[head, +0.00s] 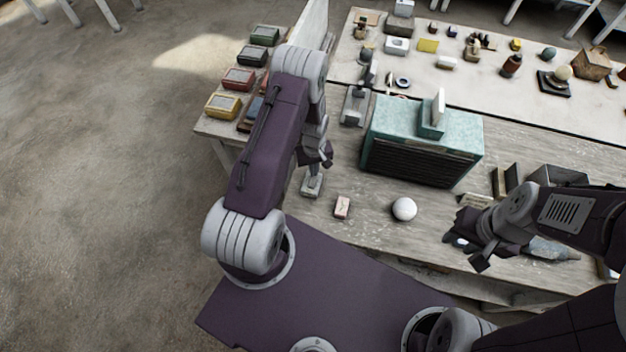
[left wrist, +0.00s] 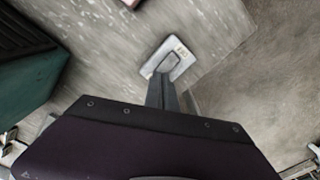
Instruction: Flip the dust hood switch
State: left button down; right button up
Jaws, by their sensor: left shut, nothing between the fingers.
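The dust hood (head: 420,150) is a teal box with a dark slatted front, standing on the worn table. A small pale plate with a raised grey block (head: 312,184), which looks like the switch, lies on the table left of the hood. It also shows in the left wrist view (left wrist: 182,52), just beyond the fingertips, with small markings on it. My left gripper (head: 327,155) is shut and empty, above this plate; the left wrist view shows its fingers (left wrist: 163,92) together and overlapping the plate's near edge. Whether they touch is unclear. My right gripper (head: 468,246) appears open, at the right.
A white sphere (head: 404,209) and a small pinkish block (head: 342,207) sit near the table's front edge. A grey metal stand (head: 355,105) is behind the left gripper. Several coloured boxes (head: 238,79) line the left end. An open grey box (head: 560,175) stands at the right.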

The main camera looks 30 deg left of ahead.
pick_arm(q)
jog(key=shift+f+b, duration=0.9)
jog(key=shift+f, duration=0.15)
dwell(0.7)
jog(key=shift+r, duration=0.1)
notch_tip(320, 180, up, 7)
jog(key=p, duration=0.5)
dwell(0.5)
